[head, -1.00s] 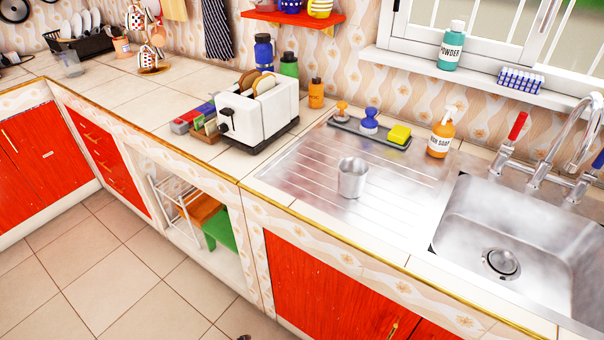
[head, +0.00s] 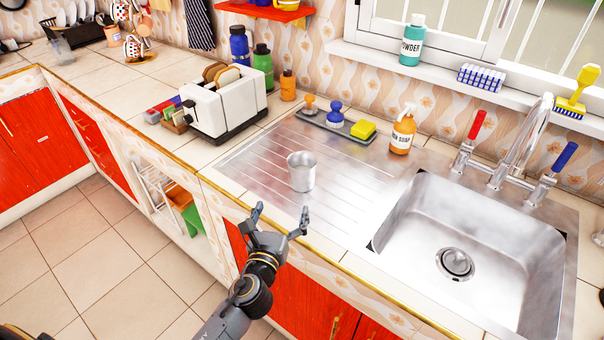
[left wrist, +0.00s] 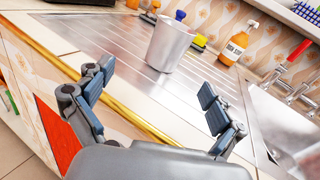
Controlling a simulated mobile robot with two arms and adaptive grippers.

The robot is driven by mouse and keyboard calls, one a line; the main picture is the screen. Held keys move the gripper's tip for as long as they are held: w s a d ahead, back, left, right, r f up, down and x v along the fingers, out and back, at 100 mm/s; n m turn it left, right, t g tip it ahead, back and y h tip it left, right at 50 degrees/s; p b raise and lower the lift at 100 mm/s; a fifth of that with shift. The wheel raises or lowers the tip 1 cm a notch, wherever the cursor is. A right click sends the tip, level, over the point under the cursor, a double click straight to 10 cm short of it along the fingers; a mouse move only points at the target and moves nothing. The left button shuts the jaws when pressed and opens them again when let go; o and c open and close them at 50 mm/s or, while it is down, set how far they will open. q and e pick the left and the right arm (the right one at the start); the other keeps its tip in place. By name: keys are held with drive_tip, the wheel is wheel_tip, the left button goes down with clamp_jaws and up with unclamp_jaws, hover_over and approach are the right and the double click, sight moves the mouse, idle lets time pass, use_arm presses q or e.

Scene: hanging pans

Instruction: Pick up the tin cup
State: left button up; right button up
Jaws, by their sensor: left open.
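The tin cup (head: 301,171) is a plain silver metal cup standing upright on the ribbed steel drainboard (head: 345,200), left of the sink. My left gripper (head: 281,216) is open and empty at the counter's front edge, just in front of the cup and apart from it. In the left wrist view the cup (left wrist: 172,45) stands beyond the two spread fingers (left wrist: 150,92), with nothing between them.
Behind the cup is a grey tray with a blue-handled brush (head: 334,113) and a yellow sponge (head: 363,129). An orange soap bottle (head: 402,133) stands to their right. A white toaster (head: 223,104) stands at the left. The sink (head: 470,250) and taps are at the right.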

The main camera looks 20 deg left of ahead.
sight(299, 177)
use_arm(q)
drive_tip(key=shift+w+d+r+m+h, duration=0.15)
drive_tip(key=shift+w+d+r+m, duration=0.2)
drive_tip(key=shift+m, duration=0.2)
drive_tip(key=shift+w+d+r+m+h, duration=0.1)
drive_tip(key=shift+w+d+m+h, duration=0.1)
drive_tip(key=shift+w+m, duration=0.3)
drive_tip(key=w, duration=0.7)
drive_tip(key=shift+a+p, duration=0.15)
drive_tip(key=shift+p, duration=0.15)
drive_tip(key=w, duration=0.5)
drive_tip(key=shift+w+a+f, duration=0.15)
drive_tip(key=shift+w+a, duration=0.05)
drive_tip(key=shift+w, duration=0.2)
drive_tip(key=shift+s, duration=0.1)
drive_tip(key=shift+c, duration=1.1)
drive_tip(key=c, duration=1.2)
